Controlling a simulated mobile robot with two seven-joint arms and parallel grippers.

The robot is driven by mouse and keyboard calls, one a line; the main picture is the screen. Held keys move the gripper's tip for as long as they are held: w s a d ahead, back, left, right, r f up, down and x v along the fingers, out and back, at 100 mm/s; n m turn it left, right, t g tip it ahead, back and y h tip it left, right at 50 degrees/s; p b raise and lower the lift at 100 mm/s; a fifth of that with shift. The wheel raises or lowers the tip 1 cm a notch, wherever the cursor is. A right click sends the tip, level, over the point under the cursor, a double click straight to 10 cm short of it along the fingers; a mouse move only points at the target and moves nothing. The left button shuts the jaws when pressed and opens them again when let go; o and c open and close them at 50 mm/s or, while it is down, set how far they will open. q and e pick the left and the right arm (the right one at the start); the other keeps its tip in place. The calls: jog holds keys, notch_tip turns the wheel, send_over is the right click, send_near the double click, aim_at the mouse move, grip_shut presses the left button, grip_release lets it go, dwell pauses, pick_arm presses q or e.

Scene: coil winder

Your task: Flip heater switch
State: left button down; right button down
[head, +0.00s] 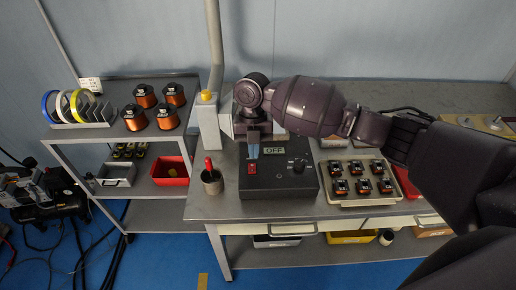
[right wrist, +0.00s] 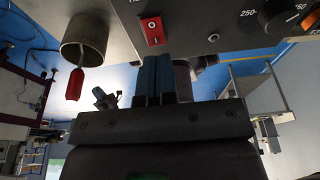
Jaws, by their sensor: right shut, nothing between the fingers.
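The heater is a black box (head: 280,188) on the workbench, with a display reading OFF (head: 275,150) and a dial (head: 298,164). Its red rocker switch (head: 251,168) is on the left of the top face. The switch also shows in the right wrist view (right wrist: 152,30), with a white mark at each end. My right gripper (head: 253,154) is shut and empty, its blue-grey fingers pointing down just behind the switch. In the right wrist view its fingertips (right wrist: 153,60) are close to the switch with a small gap showing. My left gripper is not in view.
A cup (head: 212,183) with a red-handled tool stands left of the heater. A tray of small coils (head: 352,200) lies to the right. A grey post with a yellow top (head: 208,120) stands behind left. A shelf cart (head: 100,136) with copper spools is further left.

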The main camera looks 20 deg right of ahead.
pick_arm(q)
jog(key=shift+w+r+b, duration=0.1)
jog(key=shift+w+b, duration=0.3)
jog(key=shift+b, duration=0.1)
pick_arm(e)
jog(key=w+v, duration=0.2)
jog(key=v, duration=0.7)
jog(key=shift+w+d, duration=0.2)
jog(key=shift+d, duration=0.1)
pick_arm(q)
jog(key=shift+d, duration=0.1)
pick_arm(e)
jog(key=shift+r, duration=0.1)
